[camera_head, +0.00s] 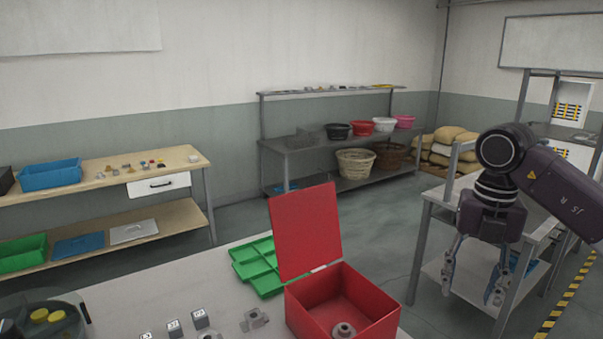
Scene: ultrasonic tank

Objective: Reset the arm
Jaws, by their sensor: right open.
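My right gripper (474,272) hangs at the right of the head view with its fingers pointing down. Its two fingers are apart and nothing is between them. It is to the right of the red box (362,306), apart from it and clear of the near table. The red box stands on the near table with its lid (305,230) raised, and a grey metal part (344,330) lies inside. My left gripper does not show.
The near table (150,285) holds a green divided tray (257,266), a metal part (254,320), several small labelled blocks (199,318) and a dark round container (45,315) at the left. A grey metal table (455,290) stands behind my right gripper. Shelves line the back wall.

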